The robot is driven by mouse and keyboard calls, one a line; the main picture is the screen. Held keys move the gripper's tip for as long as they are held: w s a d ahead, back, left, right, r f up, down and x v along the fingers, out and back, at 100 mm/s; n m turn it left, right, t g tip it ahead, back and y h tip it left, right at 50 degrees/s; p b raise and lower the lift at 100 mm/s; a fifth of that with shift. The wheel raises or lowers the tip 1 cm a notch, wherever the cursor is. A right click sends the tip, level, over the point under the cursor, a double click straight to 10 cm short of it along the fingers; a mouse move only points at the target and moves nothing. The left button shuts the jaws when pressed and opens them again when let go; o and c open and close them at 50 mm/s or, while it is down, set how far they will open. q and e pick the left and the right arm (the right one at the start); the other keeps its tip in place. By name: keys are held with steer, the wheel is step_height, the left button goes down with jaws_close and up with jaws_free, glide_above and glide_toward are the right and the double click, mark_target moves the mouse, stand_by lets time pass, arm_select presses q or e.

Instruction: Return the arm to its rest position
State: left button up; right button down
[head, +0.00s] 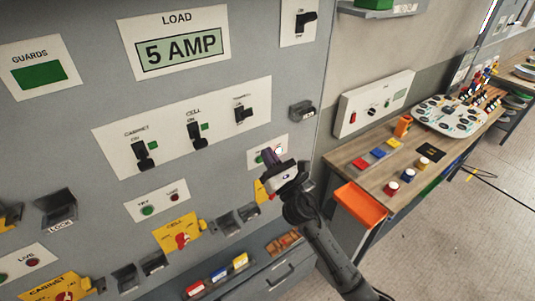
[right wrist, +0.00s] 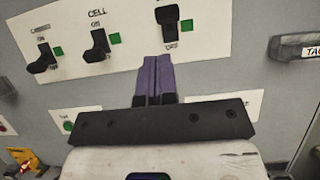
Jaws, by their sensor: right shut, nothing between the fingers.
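My right gripper (head: 267,155) is in front of the grey cabinet's right part, its arm rising from the lower right. Its purple fingers (right wrist: 154,66) are shut together with nothing between them. In the head view they overlap a small white plate (head: 281,147) with buttons. In the right wrist view the fingertips appear just below the third switch (right wrist: 171,24) of the switch panel (right wrist: 135,52); I cannot tell if they touch anything. My left gripper is in neither view.
The cabinet front has switches, a LOAD display (head: 181,49) reading 5 AMP, yellow tags (head: 179,232) and small dark holders. At right stands a wooden bench (head: 367,172) with an orange bin (head: 360,205) at its front, coloured blocks and a button board. Open floor lies beyond.

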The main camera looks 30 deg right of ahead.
stand_by(0.3)
steer(key=s+d+f+m+g+h, duration=0.1)
steer(key=s+d+m+g+h, duration=0.15)
steer(key=m, duration=0.85)
steer(key=s+d+f+m+g+h, duration=0.15)
steer(key=m+g+h, duration=0.25)
steer(key=m, duration=0.6)
steer(key=s+d+f+m+g+h, duration=0.1)
steer(key=d+m+g+h, duration=0.15)
steer(key=m, duration=0.85)
steer(key=s+a+f+m+g+y+p, duration=0.1)
steer(key=s+a+f+g+y+p, duration=0.2)
steer(key=s+a, duration=0.5)
steer(key=s+a+f+m+g+y+p, duration=0.1)
steer(key=s+a+f+g+y+p, duration=0.15)
steer(key=s+a+f+y, duration=0.55)
steer(key=s+f+g+h+p, duration=0.1)
steer(key=s+f+g, duration=0.1)
steer(key=s, duration=0.7)
steer(key=s+f+g+p, duration=0.2)
steer(key=s+g, duration=0.1)
steer(key=s, duration=0.7)
steer(key=shift+a+f+h, duration=0.25)
steer(key=shift+f+h, duration=0.1)
steer(key=shift+h, duration=0.05)
